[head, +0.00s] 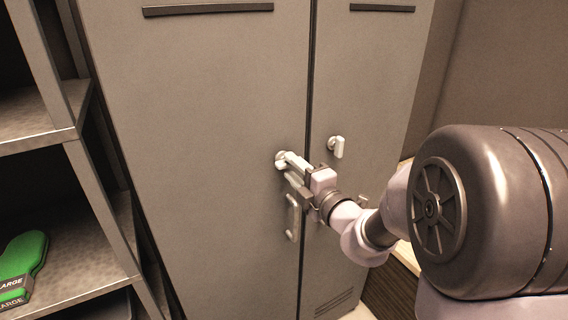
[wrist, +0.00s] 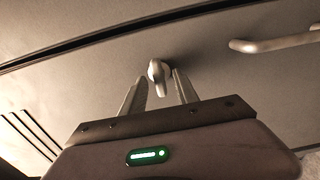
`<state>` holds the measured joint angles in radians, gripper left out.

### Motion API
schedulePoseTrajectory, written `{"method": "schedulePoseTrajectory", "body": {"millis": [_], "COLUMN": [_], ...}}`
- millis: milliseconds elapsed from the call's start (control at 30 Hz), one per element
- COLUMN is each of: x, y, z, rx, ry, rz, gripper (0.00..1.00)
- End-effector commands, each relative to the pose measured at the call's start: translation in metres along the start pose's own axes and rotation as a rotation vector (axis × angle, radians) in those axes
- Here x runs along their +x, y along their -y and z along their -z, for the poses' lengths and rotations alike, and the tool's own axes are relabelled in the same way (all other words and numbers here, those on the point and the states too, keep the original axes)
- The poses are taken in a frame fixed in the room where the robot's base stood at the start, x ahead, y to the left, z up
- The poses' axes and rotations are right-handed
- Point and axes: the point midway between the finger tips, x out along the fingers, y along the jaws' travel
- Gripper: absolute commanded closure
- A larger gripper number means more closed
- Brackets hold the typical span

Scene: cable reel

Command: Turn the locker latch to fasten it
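The grey locker (head: 215,110) has two closed doors with a dark seam between them. A pale metal latch (head: 280,160) sits on the left door near the seam, partly hidden by my gripper (head: 292,168). In the wrist view, the latch (wrist: 158,73) shows as a rounded knob with a short lever pointing toward the bottom of the picture. My gripper (wrist: 157,82) is open, with one finger on each side of the lever. Gaps show between the lever and both fingers. Whether a finger touches it from another side cannot be told.
A second latch (head: 337,147) is on the right door, its lever hanging down. A bar handle (head: 293,218) is below the left latch, close to my gripper; it also shows in the wrist view (wrist: 275,44). A metal shelf (head: 70,285) with a green item (head: 22,262) stands left.

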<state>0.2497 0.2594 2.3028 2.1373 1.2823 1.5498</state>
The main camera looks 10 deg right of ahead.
Motion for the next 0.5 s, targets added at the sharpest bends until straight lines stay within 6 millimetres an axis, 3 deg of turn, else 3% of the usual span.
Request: {"method": "schedulePoseTrajectory", "body": {"millis": [367, 500], "x": [0.0108, 0.0106], "y": [-0.0013, -0.0013], "z": [0.0002, 0.0002], "rx": [0.000, 0.000], "ry": [0.000, 0.000], "rz": [-0.001, -0.001], "gripper": [0.64, 0.89]}}
